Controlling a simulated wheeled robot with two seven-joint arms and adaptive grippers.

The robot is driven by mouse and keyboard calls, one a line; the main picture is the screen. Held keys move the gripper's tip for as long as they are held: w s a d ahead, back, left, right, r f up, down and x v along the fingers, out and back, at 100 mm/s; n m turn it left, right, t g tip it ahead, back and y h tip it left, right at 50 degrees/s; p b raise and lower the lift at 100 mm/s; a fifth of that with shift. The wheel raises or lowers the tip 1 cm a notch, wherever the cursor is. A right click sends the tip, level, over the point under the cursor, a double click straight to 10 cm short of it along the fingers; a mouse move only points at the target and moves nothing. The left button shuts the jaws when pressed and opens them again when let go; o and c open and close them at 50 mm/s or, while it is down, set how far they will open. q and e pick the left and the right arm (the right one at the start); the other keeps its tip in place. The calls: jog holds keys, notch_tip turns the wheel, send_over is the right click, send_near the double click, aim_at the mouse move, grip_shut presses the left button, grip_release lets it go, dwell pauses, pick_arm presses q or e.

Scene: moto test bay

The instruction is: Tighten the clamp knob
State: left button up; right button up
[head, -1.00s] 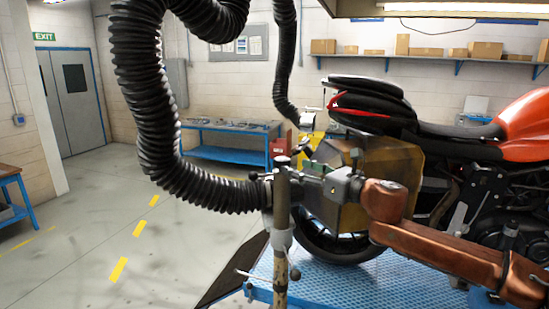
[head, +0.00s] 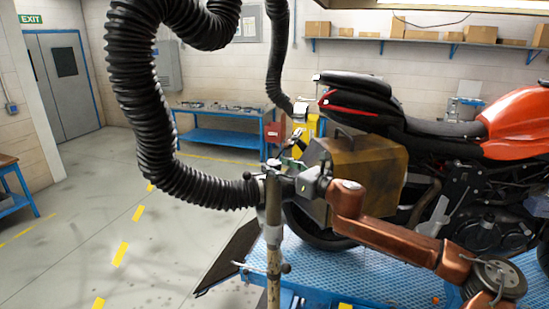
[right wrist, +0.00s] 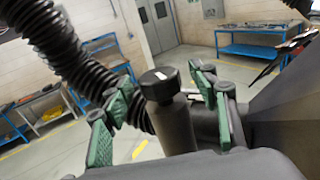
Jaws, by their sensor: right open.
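A dark knob (right wrist: 160,84) caps an upright post in the right wrist view, between the two green-padded fingers of my right gripper (right wrist: 162,113). The fingers are apart, one on each side in the picture; I cannot tell whether either touches it. In the head view my right gripper (head: 284,168) comes from the right at the top of a worn stand post (head: 274,235), and the knob is hard to pick out there. A black ribbed hose (head: 150,130) ends at this stand. My left gripper is not in view.
An orange motorcycle (head: 518,118) stands on a blue lift platform (head: 375,272) at the right. A brownish box-like case (head: 360,170) is close behind my right gripper. A blue workbench (head: 222,135) is at the back. The floor at the left is open.

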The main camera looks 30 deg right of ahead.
jog(key=shift+w+a+r, duration=0.1)
jog(key=shift+w+a, duration=0.15)
jog(key=shift+w, duration=0.45)
jog(key=shift+w+p, duration=0.2)
jog(key=shift+p, duration=0.1)
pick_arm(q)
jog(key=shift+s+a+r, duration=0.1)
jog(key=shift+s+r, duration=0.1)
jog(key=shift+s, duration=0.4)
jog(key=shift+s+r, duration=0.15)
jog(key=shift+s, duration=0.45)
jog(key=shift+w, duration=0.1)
pick_arm(e)
jog(key=c, duration=1.2)
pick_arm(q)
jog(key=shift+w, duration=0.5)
pick_arm(e)
jog(key=shift+o, duration=0.2)
